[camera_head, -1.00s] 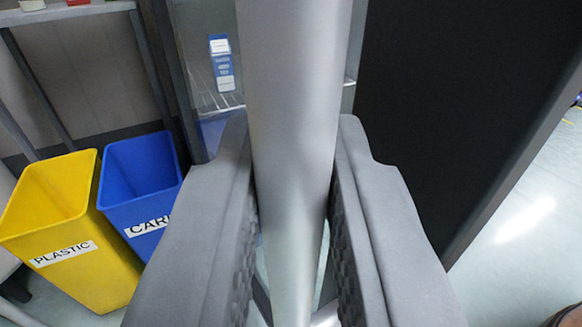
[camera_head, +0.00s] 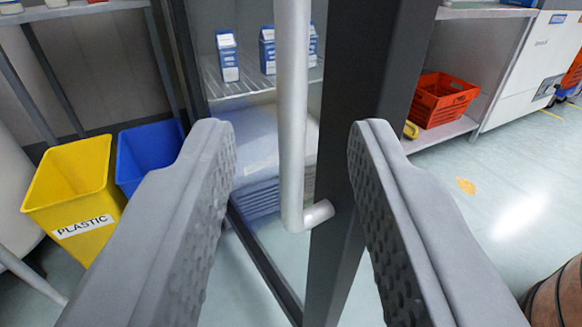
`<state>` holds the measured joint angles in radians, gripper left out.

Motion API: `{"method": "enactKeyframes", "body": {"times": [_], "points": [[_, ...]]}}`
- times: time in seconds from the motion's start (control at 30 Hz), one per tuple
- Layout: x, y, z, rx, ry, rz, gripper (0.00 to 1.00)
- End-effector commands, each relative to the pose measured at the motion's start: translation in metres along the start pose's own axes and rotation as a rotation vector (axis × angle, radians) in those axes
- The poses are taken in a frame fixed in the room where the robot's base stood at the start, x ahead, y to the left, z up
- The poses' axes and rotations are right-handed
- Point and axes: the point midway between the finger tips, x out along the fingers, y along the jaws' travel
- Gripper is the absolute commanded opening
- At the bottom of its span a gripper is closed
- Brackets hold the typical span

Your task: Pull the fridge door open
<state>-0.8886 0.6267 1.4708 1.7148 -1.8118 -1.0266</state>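The fridge's pale grey bar handle (camera_head: 292,100) stands upright in the middle of the view. Its lower end bends into the dark door frame (camera_head: 350,150). My gripper (camera_head: 292,135) is open wide, one finger on each side of the handle in the picture, with clear gaps and no contact visible. The fridge door appears to stand out at an angle, with pale floor showing beyond its lower rail (camera_head: 262,265); how far it is open I cannot tell. Blue and white cartons (camera_head: 267,50) stand on a wire shelf inside, above stacked bluish packs (camera_head: 262,150).
A yellow plastic bin (camera_head: 75,190) and a blue bin (camera_head: 150,155) stand at the left. At the right, an orange crate (camera_head: 440,98) sits on a low shelf. A brown round object (camera_head: 555,300) is at the lower right. The floor at right is mostly clear.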

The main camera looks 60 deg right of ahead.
Motion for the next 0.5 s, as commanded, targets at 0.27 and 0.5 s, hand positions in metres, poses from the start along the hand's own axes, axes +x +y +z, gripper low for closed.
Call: {"method": "enactKeyframes", "body": {"times": [0.27, 0.5], "points": [[-0.052, 0.000, 0.000, -0.001, 0.001, -0.001, 0.34], [-0.074, 0.000, 0.000, -0.001, 0.001, 0.001, 0.34]]}}
